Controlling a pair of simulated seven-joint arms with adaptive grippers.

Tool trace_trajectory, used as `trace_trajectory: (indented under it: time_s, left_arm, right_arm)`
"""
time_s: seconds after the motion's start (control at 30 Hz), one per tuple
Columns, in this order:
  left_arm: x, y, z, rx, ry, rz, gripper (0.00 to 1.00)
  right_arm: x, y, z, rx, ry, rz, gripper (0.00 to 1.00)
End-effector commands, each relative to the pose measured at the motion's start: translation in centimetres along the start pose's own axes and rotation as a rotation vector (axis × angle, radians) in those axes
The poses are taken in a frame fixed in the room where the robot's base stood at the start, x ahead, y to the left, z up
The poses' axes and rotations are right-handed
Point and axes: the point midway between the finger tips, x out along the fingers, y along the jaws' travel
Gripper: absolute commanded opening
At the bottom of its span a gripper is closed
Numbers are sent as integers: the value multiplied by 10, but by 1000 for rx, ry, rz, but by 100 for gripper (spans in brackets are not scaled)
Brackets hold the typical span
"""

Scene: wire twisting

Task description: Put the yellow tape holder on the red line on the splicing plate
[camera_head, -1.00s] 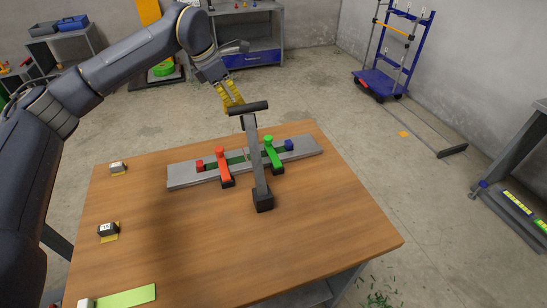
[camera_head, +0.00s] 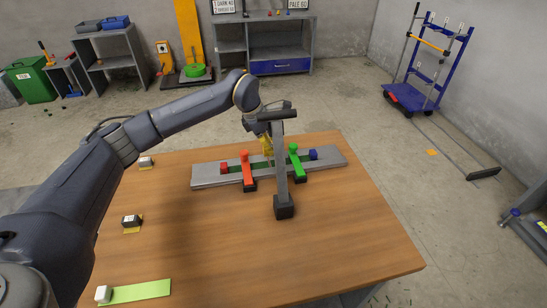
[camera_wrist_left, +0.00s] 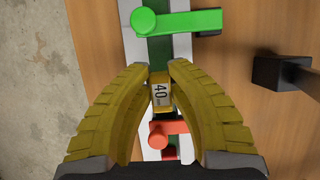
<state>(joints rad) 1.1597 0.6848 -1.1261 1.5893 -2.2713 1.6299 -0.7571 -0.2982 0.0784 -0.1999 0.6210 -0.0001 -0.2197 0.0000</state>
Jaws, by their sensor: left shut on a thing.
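The yellow tape holder (camera_wrist_left: 161,92), marked 40, is held between the yellow fingertips of my left gripper (camera_wrist_left: 160,80). In the head view my left gripper (camera_head: 266,145) is low over the middle of the grey splicing plate (camera_head: 208,178), partly hidden by a grey post. The holder is over the plate's middle strip, between the red clamp (camera_wrist_left: 166,130) and the green clamp (camera_wrist_left: 180,20). I cannot tell whether it touches the plate. I cannot make out the red line; the holder and fingers cover part of the strip. My right gripper is not in view.
The grey post (camera_head: 281,180) with a dark top bar stands in front of the plate. Small labelled blocks (camera_head: 131,221) sit on the table's left side, and a white block (camera_head: 103,294) is by a green strip (camera_head: 142,291). The table's front right is clear.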

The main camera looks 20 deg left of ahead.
Motion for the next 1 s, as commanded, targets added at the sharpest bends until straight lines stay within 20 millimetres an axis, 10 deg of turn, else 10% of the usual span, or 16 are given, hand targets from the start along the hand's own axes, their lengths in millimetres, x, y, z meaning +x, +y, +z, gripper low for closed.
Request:
trace_trajectory:
  time_s: [1.0]
  left_arm:
    - [50, 0, -21, -1, 0, 1, 0]
  right_arm:
    - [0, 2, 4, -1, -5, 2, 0]
